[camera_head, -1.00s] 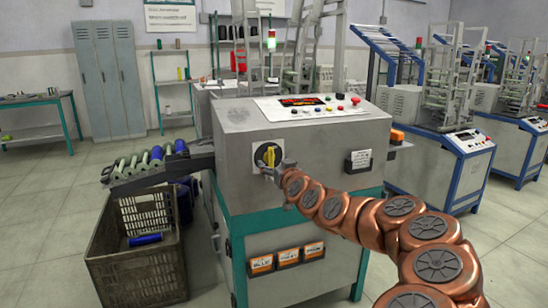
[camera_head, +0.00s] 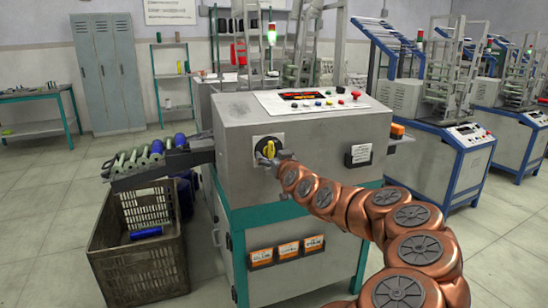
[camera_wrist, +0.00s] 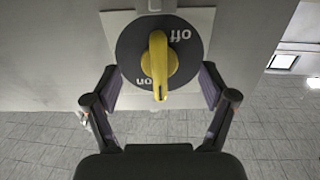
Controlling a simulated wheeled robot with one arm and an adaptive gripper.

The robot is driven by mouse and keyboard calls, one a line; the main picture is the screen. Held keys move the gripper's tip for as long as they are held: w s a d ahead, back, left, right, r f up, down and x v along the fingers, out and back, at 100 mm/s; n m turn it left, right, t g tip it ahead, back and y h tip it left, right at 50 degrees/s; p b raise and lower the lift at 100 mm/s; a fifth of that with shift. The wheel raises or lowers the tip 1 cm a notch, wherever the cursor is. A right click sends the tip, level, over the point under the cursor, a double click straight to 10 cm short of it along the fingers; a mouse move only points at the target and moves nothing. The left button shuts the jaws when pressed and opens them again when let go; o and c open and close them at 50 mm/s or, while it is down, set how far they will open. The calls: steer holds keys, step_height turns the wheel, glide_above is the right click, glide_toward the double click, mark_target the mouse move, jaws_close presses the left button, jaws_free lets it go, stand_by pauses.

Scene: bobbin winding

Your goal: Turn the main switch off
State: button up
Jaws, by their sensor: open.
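The main switch is a dark round dial (camera_wrist: 190,55) on a pale square plate, with a yellow handle (camera_wrist: 159,65). In the wrist view "off" reads upside down at upper right and "on" at lower left; the handle stands near vertical between them. In the head view the yellow handle (camera_head: 269,148) shows on the front of the grey winding machine (camera_head: 230,165). My gripper (camera_wrist: 158,86) is open, with one finger on each side of the handle and clear space to both. In the head view my gripper (camera_head: 274,160) is close to the switch and partly covers it.
A dark crate (camera_head: 140,265) with blue bobbins stands left of the machine, below a chute (camera_head: 160,172) of bobbins. A control panel (camera_head: 310,102) with buttons is on top. Orange-labelled boxes (camera_head: 288,250) hang below. Blue-framed machines (camera_head: 440,165) stand right. Floor is open at left.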

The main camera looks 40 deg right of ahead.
steer(key=shift+w+d, duration=0.3)
steer(key=shift+w, duration=0.3)
steer(key=shift+c, duration=0.3)
steer(key=shift+b, duration=0.3)
steer(key=c, duration=1.5)
